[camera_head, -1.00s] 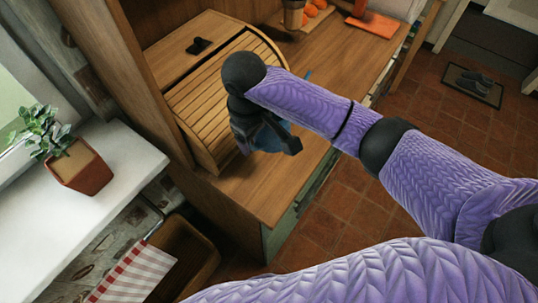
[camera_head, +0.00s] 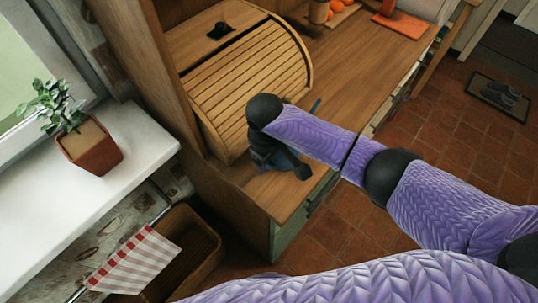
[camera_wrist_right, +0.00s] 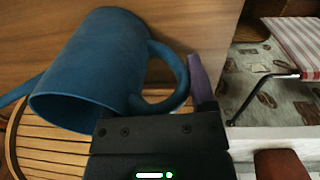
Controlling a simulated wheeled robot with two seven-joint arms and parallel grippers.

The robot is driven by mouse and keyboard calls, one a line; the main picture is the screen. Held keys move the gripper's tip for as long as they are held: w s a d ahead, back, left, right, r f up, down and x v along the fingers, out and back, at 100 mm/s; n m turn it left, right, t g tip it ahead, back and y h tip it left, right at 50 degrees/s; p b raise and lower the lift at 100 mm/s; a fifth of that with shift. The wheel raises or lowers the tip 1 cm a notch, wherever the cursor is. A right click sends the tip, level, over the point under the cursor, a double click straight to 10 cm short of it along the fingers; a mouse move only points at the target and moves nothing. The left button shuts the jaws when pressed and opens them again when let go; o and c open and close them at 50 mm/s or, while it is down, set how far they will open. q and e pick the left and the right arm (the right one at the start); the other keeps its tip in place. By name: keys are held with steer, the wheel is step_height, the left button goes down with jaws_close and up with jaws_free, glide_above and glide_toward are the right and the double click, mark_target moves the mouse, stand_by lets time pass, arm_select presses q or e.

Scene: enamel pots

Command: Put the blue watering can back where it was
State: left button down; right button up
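The blue watering can shows large in the right wrist view (camera_wrist_right: 95,65), with its open rim toward the lower left and its looped handle against my right gripper (camera_wrist_right: 172,90). One purple finger is visible beside the handle; the other is hidden. In the head view my right gripper (camera_head: 285,165) is over the counter's front left corner, in front of the roll-top bread box. There the watering can (camera_head: 287,156) is mostly hidden by my arm; its thin spout shows past the forearm. I cannot tell whether the can touches the counter. My left gripper is out of view.
The wooden counter (camera_head: 352,75) is clear right of the bread box (camera_head: 240,85). An orange board (camera_head: 404,22) and oranges (camera_head: 338,8) are at the back. A potted plant (camera_head: 90,150) stands on the white sill.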

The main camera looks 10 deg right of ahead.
steer(key=o, duration=0.3)
steer(key=shift+o, duration=0.2)
steer(key=r+p, duration=0.1)
steer(key=r, duration=0.2)
steer(key=r+p, duration=0.1)
steer(key=r, duration=0.3)
steer(key=r+p, duration=0.2)
steer(key=r, duration=0.2)
steer(key=shift+s+a+r, duration=0.2)
steer(key=shift+s+a, duration=0.05)
steer(key=shift+a, duration=0.05)
steer(key=shift+r, duration=0.55)
